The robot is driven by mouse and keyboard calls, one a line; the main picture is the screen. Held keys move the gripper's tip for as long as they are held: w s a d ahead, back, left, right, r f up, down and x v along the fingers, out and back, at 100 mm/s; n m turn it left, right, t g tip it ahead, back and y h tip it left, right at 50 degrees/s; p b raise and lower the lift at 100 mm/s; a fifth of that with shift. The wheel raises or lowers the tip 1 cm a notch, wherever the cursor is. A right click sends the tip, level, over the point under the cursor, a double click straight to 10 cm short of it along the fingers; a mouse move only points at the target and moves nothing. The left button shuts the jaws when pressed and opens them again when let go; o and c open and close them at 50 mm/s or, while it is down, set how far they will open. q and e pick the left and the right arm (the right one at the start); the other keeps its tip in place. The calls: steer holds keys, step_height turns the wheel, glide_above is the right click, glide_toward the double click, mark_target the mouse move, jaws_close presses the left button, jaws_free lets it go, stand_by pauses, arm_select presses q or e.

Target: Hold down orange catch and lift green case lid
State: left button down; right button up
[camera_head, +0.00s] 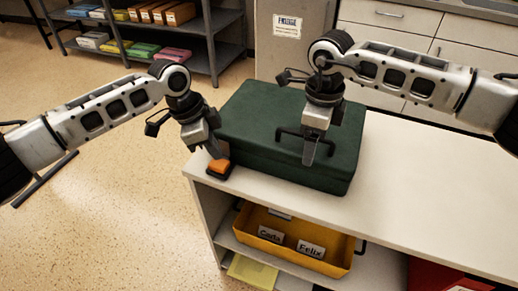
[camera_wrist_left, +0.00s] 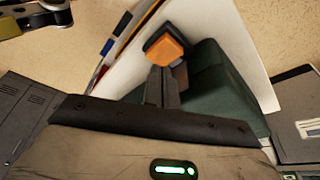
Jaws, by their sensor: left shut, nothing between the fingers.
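The dark green case (camera_head: 265,115) lies on the white counter with its lid down. A dark handle (camera_head: 284,137) shows at its front. The orange catch (camera_head: 218,168) sits on a dark base at the case's left front corner; it also shows in the left wrist view (camera_wrist_left: 168,49). My left gripper (camera_head: 216,152) is shut and empty, its tips at the catch; whether they press it I cannot tell. In the left wrist view its fingers (camera_wrist_left: 164,76) are together. My right gripper (camera_head: 309,158) points down at the handle; its grip is unclear.
The white counter top (camera_head: 420,190) is clear to the right of the case. A yellow bin (camera_head: 290,240) with name labels stands on the shelf below. A grey shelf rack (camera_head: 200,45) stands at the back left, and white drawers (camera_head: 385,15) at the back right.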

jaws_close()
